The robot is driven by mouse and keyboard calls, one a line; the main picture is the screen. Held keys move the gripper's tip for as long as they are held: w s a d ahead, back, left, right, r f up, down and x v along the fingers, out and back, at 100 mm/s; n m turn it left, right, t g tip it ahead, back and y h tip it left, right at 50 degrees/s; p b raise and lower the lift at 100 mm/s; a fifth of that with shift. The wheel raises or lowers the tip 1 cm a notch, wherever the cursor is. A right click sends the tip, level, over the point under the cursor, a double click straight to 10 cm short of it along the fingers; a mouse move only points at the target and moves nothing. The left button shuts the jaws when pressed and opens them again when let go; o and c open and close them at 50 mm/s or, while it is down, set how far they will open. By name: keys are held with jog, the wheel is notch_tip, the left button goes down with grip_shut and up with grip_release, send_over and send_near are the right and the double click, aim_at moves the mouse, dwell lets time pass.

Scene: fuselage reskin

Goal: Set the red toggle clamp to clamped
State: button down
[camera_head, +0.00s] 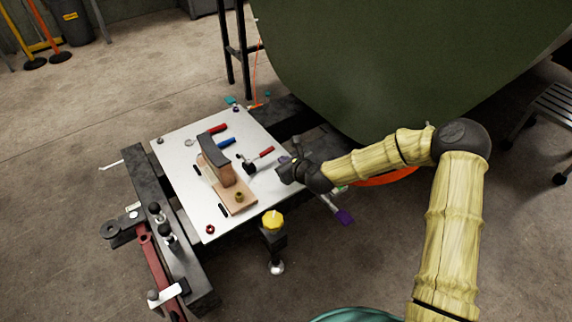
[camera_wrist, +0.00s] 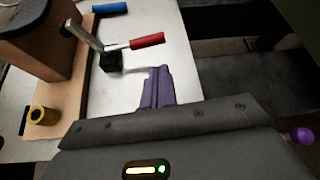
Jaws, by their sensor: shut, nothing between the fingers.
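The red toggle clamp (camera_head: 266,152) stands on the white plate (camera_head: 170,140), right of a wooden block. In the wrist view, its red handle (camera_wrist: 147,41) points right from a black base (camera_wrist: 111,62), and a metal bar runs up and left towards the block. Whether the bar presses on anything cannot be told. My gripper (camera_head: 283,165) is just right of the clamp in the head view. In the wrist view, the purple fingers of my gripper (camera_wrist: 160,72) are shut and empty, below the red handle in the picture and seemingly apart from it.
The wooden block (camera_head: 216,165) with a dark top stands on a wooden base beside the clamp. A blue handle (camera_head: 226,143) and another red handle (camera_head: 216,129) lie farther back. A large green curved panel (camera_head: 400,60) rises behind.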

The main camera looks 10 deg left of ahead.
aim_at(276, 164)
jog(key=b+x, duration=0.3)
jog(key=x, duration=0.3)
jog(key=shift+w+f, duration=0.2)
jog(key=shift+f, duration=0.1)
jog(key=shift+w+a, duration=0.1)
jog(key=shift+a, duration=0.15)
